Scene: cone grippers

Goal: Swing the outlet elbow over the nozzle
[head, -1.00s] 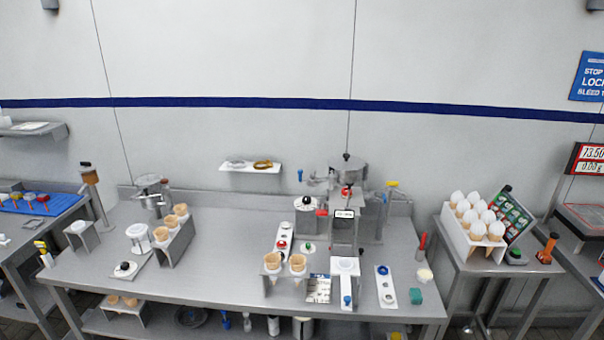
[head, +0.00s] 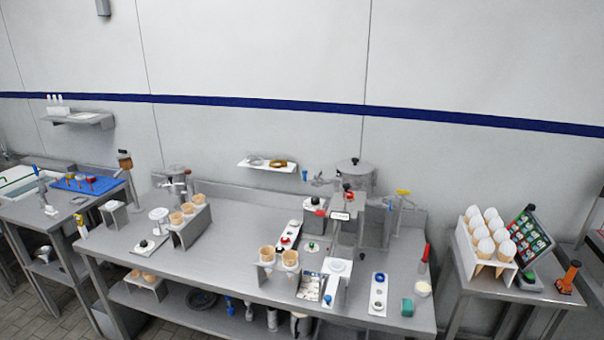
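The dispensing machine stands at the back right of the steel bench, with a lidded steel hopper (head: 355,174) and a small white label plate (head: 340,216) on its front. Small steel pipework (head: 320,183) with a blue handle (head: 305,176) beside it sits left of the hopper; this may be the outlet elbow, but it is too small to be sure. I cannot make out the nozzle. A red knob (head: 348,187) shows in front of the hopper. My gripper is not in view, and nothing visible is touching the machine.
The bench (head: 215,250) has clear room left of centre. Cones stand in a front rack (head: 268,262) and a left rack (head: 187,232). A wall shelf (head: 245,164) hangs behind. A side table (head: 470,290) at right holds white-topped cones (head: 486,228).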

